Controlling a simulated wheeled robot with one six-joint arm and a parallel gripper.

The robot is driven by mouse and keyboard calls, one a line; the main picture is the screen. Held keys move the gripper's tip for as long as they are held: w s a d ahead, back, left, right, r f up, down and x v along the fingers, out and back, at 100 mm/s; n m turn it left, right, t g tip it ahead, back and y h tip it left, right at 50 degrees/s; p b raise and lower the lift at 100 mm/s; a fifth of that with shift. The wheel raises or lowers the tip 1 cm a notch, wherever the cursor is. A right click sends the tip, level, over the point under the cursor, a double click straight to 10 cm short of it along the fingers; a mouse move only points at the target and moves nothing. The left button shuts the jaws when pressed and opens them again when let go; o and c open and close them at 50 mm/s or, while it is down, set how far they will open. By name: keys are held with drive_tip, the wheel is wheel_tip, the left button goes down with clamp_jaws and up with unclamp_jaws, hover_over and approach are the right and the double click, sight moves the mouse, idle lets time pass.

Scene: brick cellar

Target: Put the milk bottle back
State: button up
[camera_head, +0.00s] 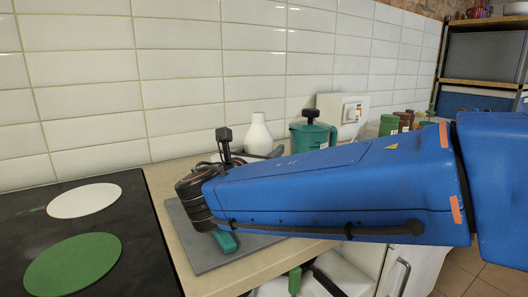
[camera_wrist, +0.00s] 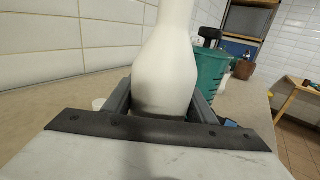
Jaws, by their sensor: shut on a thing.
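The milk bottle (camera_head: 259,135) is white, with a narrow neck and round shoulders. It stands upright near the tiled wall, beyond my blue arm. In the wrist view the bottle (camera_wrist: 168,75) fills the middle, its top cut off by the frame. My gripper (camera_wrist: 162,104) is shut on it, with one dark finger on each side of its lower body. The bottle's base is hidden, so I cannot tell whether it touches the counter. In the head view my arm hides most of the gripper.
A teal lidded container (camera_head: 312,137) stands right of the bottle. Green and brown jars (camera_head: 389,125) are farther right. A dark grey board (camera_head: 195,246) lies on the counter. Left, a black surface (camera_head: 137,240) has a white disc (camera_head: 84,200) and a green disc (camera_head: 72,263).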

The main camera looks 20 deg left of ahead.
drive_tip(key=shift+f, duration=0.25)
drive_tip(key=o, duration=1.5)
drive_tip(key=shift+r, duration=0.1)
drive_tip(key=s, duration=1.2)
drive_tip(key=shift+a+r, duration=0.1)
drive_tip(key=shift+a, duration=0.2)
